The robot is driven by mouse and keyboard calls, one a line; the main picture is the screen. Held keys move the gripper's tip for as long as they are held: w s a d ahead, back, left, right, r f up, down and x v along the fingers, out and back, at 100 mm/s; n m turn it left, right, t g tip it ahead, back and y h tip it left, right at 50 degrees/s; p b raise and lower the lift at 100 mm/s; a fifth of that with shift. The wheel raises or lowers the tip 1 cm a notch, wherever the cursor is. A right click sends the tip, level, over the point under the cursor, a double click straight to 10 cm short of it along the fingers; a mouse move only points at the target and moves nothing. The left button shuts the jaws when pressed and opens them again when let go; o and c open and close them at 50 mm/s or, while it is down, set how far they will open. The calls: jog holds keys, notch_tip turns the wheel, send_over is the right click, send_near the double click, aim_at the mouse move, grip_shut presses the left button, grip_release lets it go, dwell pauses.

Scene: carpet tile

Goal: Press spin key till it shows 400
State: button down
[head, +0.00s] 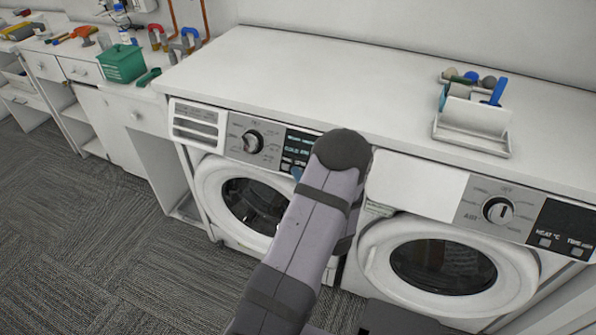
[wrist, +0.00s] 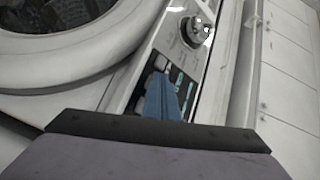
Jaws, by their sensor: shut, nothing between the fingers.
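The left washing machine (head: 225,185) has a control panel with a round dial (head: 252,141) and a dark display (head: 300,141) with lit bluish text too small to read. Small keys (head: 287,164) sit below the display; they also show in the wrist view (wrist: 161,62). I cannot tell which one is the spin key. My gripper (wrist: 160,80) is shut and empty, its blue fingertips at the keys. Whether it touches a key is unclear. In the head view only a bit of the blue tip (head: 297,172) shows, and my arm hides the panel's right part.
A second machine (head: 450,265) with its own dial (head: 498,210) stands to the right. The white countertop (head: 330,85) above is mostly clear, with a white caddy (head: 475,120) at right. A green basket (head: 122,63) and tools lie on the left counter.

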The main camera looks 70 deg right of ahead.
jog(key=shift+a+r, duration=0.1)
jog(key=shift+a, duration=0.05)
jog(key=shift+a+r+p, duration=0.25)
jog(key=shift+a+p, duration=0.25)
jog(key=shift+a, duration=0.05)
jog(key=shift+a+r+p, duration=0.4)
jog(key=shift+a, duration=0.35)
jog(key=shift+a+r+p, duration=0.35)
jog(key=shift+a+p, duration=0.05)
jog(key=shift+a, duration=0.35)
jog(key=shift+a+r+p, duration=0.4)
jog(key=shift+a, duration=0.35)
